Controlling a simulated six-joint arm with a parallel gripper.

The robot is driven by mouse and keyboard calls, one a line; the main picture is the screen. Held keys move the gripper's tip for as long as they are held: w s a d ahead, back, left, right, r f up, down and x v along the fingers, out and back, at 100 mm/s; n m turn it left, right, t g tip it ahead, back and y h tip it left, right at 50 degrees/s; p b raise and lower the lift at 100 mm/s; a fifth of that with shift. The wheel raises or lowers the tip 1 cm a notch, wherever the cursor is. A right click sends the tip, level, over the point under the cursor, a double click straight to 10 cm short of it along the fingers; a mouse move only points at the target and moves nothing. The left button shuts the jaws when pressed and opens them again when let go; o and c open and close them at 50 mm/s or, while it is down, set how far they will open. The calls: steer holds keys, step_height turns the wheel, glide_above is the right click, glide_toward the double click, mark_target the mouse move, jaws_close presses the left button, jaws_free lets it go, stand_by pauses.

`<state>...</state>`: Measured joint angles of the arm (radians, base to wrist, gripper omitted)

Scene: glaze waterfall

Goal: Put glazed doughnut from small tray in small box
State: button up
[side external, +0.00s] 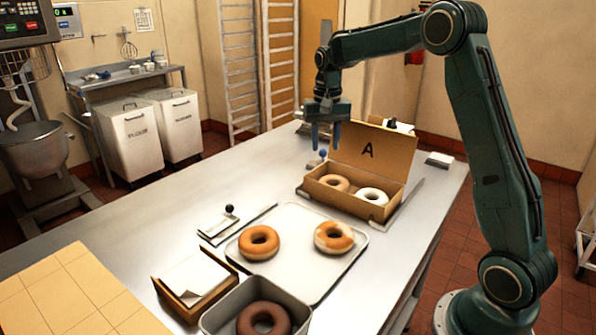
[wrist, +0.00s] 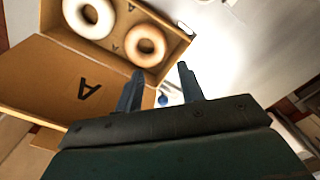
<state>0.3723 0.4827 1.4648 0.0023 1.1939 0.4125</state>
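A pale tray (side external: 297,278) lies on the steel table with two doughnuts on it. On its left is a plain brown doughnut (side external: 259,242); on its right is a doughnut with patchy white and orange-brown colouring (side external: 333,237). An open cardboard box (side external: 338,202) with an "A" on its raised lid (side external: 385,150) stands behind the tray. It holds a tan doughnut (side external: 335,183) and a white doughnut (side external: 372,196), both also in the wrist view (wrist: 146,46) (wrist: 90,17). My gripper (side external: 325,138) is open and empty, above the table beside the box's back left.
A grey metal bin (side external: 222,314) with a dark doughnut (side external: 263,318) is at the front. A small open box with white paper (side external: 194,276) sits beside it. A black-knobbed tool (side external: 229,210) lies left of the tray. The table's left rear is clear.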

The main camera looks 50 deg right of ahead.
steer(key=s+a+r+n+t, duration=0.35)
steer(key=s+a+r, duration=0.55)
steer(key=s+a, duration=0.35)
steer(key=s+a+f+n+t, duration=0.1)
steer(key=s+a+n, duration=0.1)
steer(key=s, duration=0.6)
steer(key=s+a+f+n+t, duration=0.1)
steer(key=s+a+f+n, duration=0.1)
steer(key=s, duration=0.6)
steer(key=shift+a+n, duration=0.75)
steer(key=shift+a, duration=0.05)
